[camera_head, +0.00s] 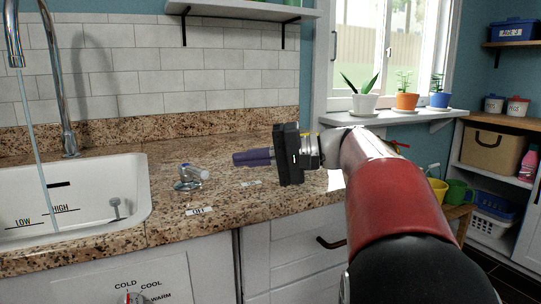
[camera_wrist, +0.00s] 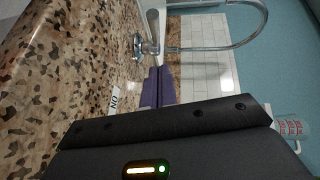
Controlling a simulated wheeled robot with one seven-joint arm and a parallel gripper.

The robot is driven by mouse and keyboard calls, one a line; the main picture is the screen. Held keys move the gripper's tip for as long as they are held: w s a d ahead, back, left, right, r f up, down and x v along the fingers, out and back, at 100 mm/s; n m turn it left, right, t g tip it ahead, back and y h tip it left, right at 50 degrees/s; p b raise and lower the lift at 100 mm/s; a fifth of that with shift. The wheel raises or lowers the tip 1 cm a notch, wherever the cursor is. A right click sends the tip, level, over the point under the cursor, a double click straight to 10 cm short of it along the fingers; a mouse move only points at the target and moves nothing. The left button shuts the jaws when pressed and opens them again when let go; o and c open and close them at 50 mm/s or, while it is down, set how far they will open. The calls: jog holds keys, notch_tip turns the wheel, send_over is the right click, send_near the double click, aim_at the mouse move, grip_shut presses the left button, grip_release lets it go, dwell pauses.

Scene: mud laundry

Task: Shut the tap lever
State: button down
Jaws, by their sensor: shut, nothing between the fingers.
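The tap lever (camera_head: 188,177) is a small chrome handle with a blue mark, mounted on the speckled granite counter right of the sink. In the wrist view the lever (camera_wrist: 151,30) lies just beyond my fingertips. A label reading OFF (camera_head: 199,210) lies in front of it, and a second label (camera_head: 251,183) to its right reads ON in the wrist view (camera_wrist: 116,101). My gripper (camera_head: 236,158) has purple fingers, shut and empty, pointing left above the counter. It is up and right of the lever in the head view, apart from it. Water runs from the chrome faucet (camera_head: 66,110).
The white sink (camera_head: 130,190) with LOW and HIGH marks is at the left. A shelf (camera_head: 240,9) hangs on the tiled wall. Potted plants (camera_head: 364,102) stand on the windowsill at the right. The counter around the lever is clear.

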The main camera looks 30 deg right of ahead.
aim_at(215, 199)
jog(key=a, duration=0.4)
jog(key=shift+w+f, duration=0.1)
jog(key=shift+f, duration=0.2)
jog(key=shift+a+f, duration=0.2)
jog(key=shift+a, duration=0.5)
jog(key=shift+s+a+f+m+t+h+b, duration=0.25)
jog(key=shift+s+a+m+t+h+b, duration=0.25)
jog(key=shift+b, duration=0.5)
jog(key=shift+s+a+t+b, duration=0.1)
jog(key=shift+a+t+b, duration=0.2)
jog(key=shift+b, duration=0.15)
jog(key=shift+s+a+r, duration=0.15)
jog(key=shift+a+r, duration=0.05)
jog(key=shift+m, duration=0.3)
jog(key=shift+r, duration=0.1)
